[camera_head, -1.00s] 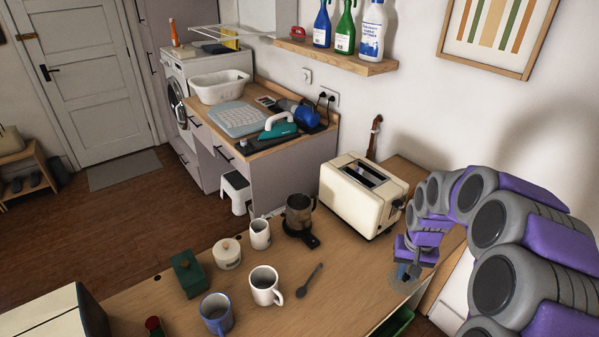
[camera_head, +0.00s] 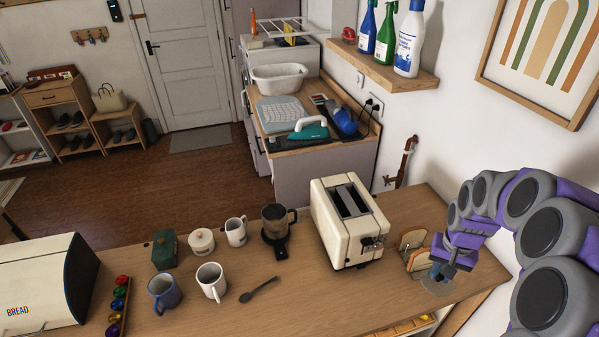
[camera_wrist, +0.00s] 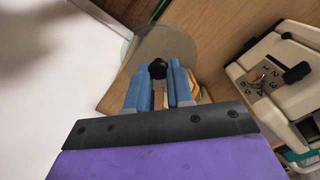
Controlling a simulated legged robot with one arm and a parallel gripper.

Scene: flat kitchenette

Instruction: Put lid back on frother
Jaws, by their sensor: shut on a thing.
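The frother (camera_head: 274,221) is a dark, open-topped jug with a handle on a black base, standing left of the toaster. The lid is a round, greyish see-through disc (camera_head: 437,287) with a black knob, at the right end of the counter. My gripper (camera_head: 440,271) is shut on the knob, well to the right of the frother. In the wrist view, the lid (camera_wrist: 172,42) lies beyond the blue fingers of my gripper (camera_wrist: 160,75), with its black knob between their tips. I cannot tell whether the lid touches the counter.
The cream toaster (camera_head: 348,222) and a rack with bread slices (camera_head: 413,248) stand between my gripper and the frother. The wall is close on the right.

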